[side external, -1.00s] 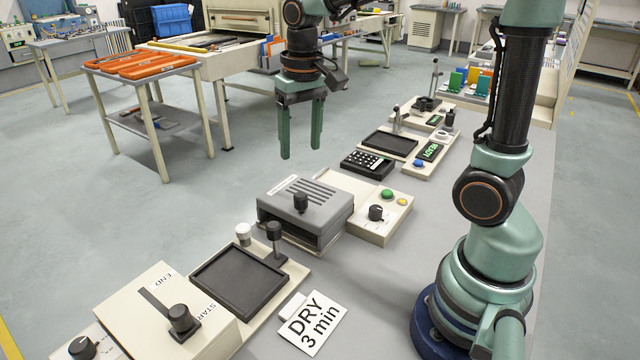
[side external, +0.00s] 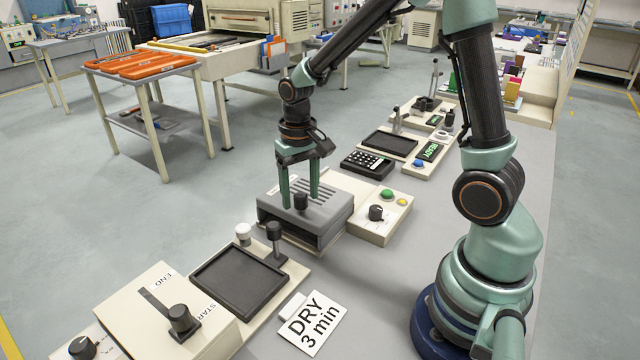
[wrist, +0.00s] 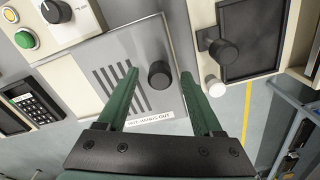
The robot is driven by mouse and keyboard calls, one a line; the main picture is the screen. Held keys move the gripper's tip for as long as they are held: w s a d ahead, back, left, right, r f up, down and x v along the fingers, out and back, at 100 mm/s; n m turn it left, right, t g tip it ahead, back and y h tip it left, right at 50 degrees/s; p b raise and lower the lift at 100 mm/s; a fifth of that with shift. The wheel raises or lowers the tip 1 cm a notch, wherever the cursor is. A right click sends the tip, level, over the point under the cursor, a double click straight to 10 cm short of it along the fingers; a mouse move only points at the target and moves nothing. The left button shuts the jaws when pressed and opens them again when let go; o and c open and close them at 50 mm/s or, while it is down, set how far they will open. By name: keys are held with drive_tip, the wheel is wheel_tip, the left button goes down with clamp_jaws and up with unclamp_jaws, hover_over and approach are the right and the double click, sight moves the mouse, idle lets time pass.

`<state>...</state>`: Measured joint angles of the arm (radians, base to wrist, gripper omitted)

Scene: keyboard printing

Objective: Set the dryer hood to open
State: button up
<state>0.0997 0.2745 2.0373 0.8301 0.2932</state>
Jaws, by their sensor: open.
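The dryer hood (side external: 325,212) is a grey box with slots in its top and a dark opening along its front, in the middle of the side view. A black knob (side external: 301,201) stands on its top. My gripper (side external: 301,206) is open, its two green fingers over the hood on either side of the knob. In the wrist view the hood top (wrist: 100,55) shows a label, and the knob (wrist: 159,74) sits between my fingers (wrist: 165,72), apart from both. How high the fingertips are above the hood is hard to tell.
A base with green and yellow buttons and a dial (side external: 376,212) adjoins the hood at right. A black tray (side external: 238,282) with a white knob and a black post stands in front. A sign reading DRY 3 min (side external: 313,322) lies nearby. Bare grey table (side external: 400,260) is at right.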

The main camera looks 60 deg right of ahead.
drive_tip(key=shift+f, duration=0.45)
clamp_jaws()
idle(1.2)
